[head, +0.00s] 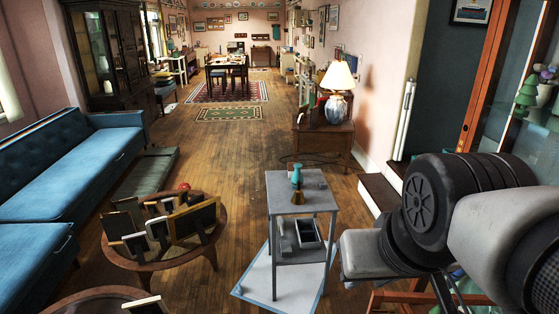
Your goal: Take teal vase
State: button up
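A small teal vase (297,173) stands upright on the top of a narrow grey side table (284,202) in the middle foreground. A brass bell-shaped object (297,194) stands just in front of it and covers part of its lower side. My arm comes in from the right edge, apart from the table and to its right. The fingers of my gripper do not show.
A round wooden table (150,256) with several picture frames stands left of the grey table. A blue sofa (65,165) lines the left side. A wooden cabinet (318,140) with a lit lamp (338,88) stands behind. Wooden floor (232,150) is clear between them.

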aim_at(297, 176)
jog(key=i+j+u, duration=0.1)
jog(key=i+j, duration=0.25)
jog(key=i, duration=0.2)
jog(key=i+j, duration=0.2)
jog(key=i, duration=0.25)
jog(key=i+j, duration=0.25)
jog(key=i, duration=0.2)
jog(key=i+z, duration=0.15)
jog(key=i, duration=0.4)
jog(key=i+j+z, duration=0.2)
jog(key=i, duration=0.35)
